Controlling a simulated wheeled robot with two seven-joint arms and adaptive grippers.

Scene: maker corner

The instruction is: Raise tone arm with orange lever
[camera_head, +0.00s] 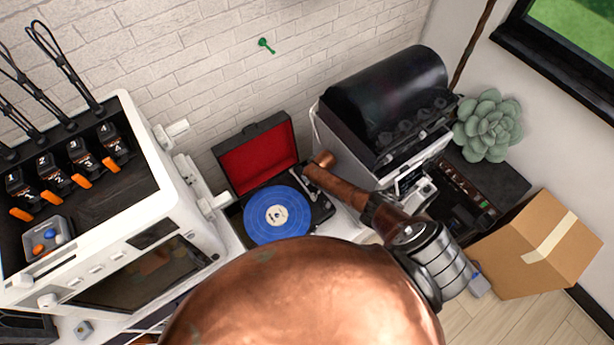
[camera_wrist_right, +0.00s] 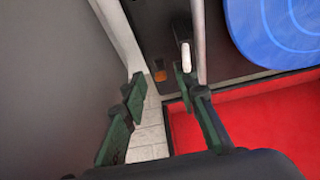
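The record player (camera_head: 231,213) stands open against the brick wall, with a red-lined lid (camera_head: 258,158) and a blue record (camera_head: 277,214). Its tone arm (camera_head: 305,184) lies at the right of the record. In the right wrist view, the slim metallic tone arm (camera_wrist_right: 199,38) runs beside the blue record (camera_wrist_right: 275,32). The small orange lever (camera_wrist_right: 160,73) shows on the dark deck left of it. My right gripper (camera_wrist_right: 162,107) is open and empty, its dark green fingers apart. The lever shows beyond the gap between them. In the head view its fingers cannot be made out. My left gripper is not in view.
A black-hooded machine (camera_head: 385,105) stands close right of the record player. A white machine (camera_head: 175,212) stands to its left. A cardboard box (camera_head: 540,245) and a succulent (camera_head: 487,127) are farther right. My copper-coloured arm hides the bottom middle of the head view.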

